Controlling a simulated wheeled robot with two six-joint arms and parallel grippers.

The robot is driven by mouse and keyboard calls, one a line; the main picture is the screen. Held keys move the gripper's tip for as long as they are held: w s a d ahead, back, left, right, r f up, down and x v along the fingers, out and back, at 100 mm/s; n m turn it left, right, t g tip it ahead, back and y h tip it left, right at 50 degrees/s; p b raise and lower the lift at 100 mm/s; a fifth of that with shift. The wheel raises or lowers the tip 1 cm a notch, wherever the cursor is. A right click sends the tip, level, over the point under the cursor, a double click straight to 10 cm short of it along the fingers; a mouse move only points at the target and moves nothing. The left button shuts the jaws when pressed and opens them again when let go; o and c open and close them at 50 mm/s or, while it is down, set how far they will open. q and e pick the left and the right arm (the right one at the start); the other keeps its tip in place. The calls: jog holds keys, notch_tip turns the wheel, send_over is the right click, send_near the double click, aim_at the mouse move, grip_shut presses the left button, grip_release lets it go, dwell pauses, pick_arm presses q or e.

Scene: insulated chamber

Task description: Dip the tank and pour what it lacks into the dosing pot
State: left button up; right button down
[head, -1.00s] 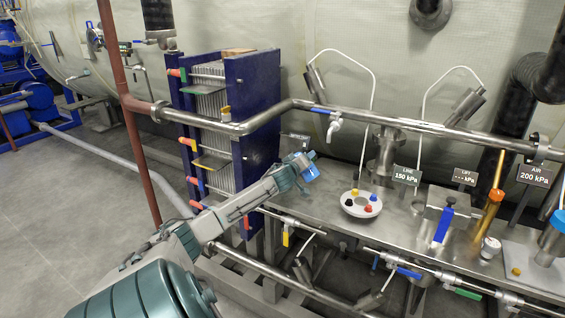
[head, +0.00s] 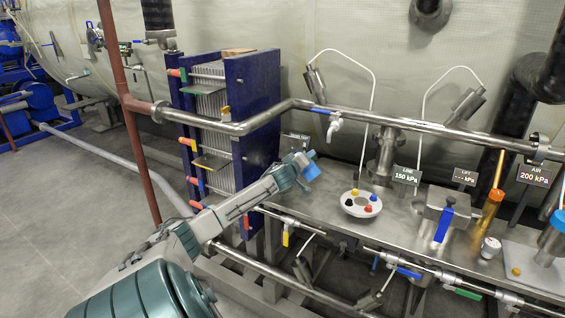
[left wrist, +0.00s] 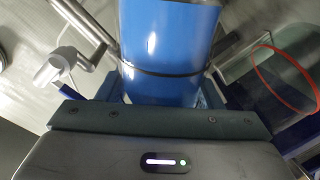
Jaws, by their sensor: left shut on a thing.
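My left gripper (head: 306,166) is shut on a blue cylinder (head: 312,173), held in front of the blue-framed plate stack and above the steel bench. In the left wrist view the blue cylinder (left wrist: 167,40) fills the middle, with a dark line around it; its ends are cut off or hidden. A large pale insulated tank (head: 330,30) fills the background. I cannot tell for sure which vessel is the dosing pot. My right gripper is out of view.
The plate stack (head: 258,105) stands left. The sign (head: 406,176) reads 150 kPa.

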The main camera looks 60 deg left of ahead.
pick_arm(q)
jog(key=shift+w+d+f+n, duration=0.15)
jog(key=shift+d+n, duration=0.1)
jog(key=shift+n, duration=0.35)
dwell(0.8)
jog(key=shift+d+f+n+h, duration=0.15)
jog(key=shift+f+n+h, duration=0.15)
jog(key=shift+f, duration=0.35)
jog(key=shift+d+f+n+h, duration=0.1)
jog(key=shift+f+n+h, duration=0.1)
jog(key=shift+f+n, duration=0.35)
dwell(0.6)
jog(key=shift+w+d+r+n, duration=0.1)
jog(key=shift+d+r+n, duration=0.05)
jog(key=shift+r+n, duration=0.35)
dwell(1.4)
jog(key=shift+s+a+f+n+h, duration=0.25)
jog(key=shift+a+n+h, duration=0.2)
jog(key=shift+n, duration=0.3)
dwell(1.3)
jog(key=shift+r, duration=0.15)
dwell(0.7)
